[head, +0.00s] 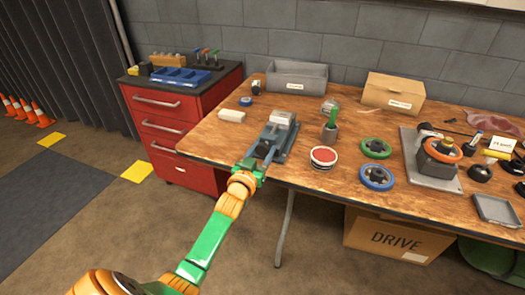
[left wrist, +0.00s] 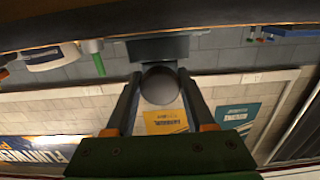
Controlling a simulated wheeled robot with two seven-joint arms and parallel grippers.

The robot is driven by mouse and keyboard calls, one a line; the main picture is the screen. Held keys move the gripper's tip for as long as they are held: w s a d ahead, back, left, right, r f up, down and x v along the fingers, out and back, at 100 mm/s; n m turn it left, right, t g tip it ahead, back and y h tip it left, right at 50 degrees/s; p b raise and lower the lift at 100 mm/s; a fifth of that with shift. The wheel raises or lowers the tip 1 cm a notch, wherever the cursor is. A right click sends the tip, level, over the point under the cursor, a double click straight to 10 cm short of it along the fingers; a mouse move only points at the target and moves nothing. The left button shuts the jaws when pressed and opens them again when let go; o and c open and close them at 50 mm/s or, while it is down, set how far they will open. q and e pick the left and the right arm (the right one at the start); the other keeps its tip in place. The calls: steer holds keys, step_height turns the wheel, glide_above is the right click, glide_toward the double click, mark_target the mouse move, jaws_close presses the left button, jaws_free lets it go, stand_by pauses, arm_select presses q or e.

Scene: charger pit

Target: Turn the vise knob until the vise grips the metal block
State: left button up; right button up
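The vise (head: 280,143) stands near the front left part of the workbench, its screw end toward me. A pale metal block (head: 282,118) sits at its far end; whether the jaws touch it is too small to tell. My left gripper (head: 258,158) is at the near end of the vise and hides the knob in the head view. In the left wrist view the round grey vise knob (left wrist: 160,86) sits between the two fingertips of my left gripper (left wrist: 160,80), which appear to press on its sides. My right gripper is not in view.
A red drawer cabinet (head: 170,130) stands at the left. Bench top left of the vise is mostly clear.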

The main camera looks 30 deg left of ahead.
arm_select(q)
jaws_close()
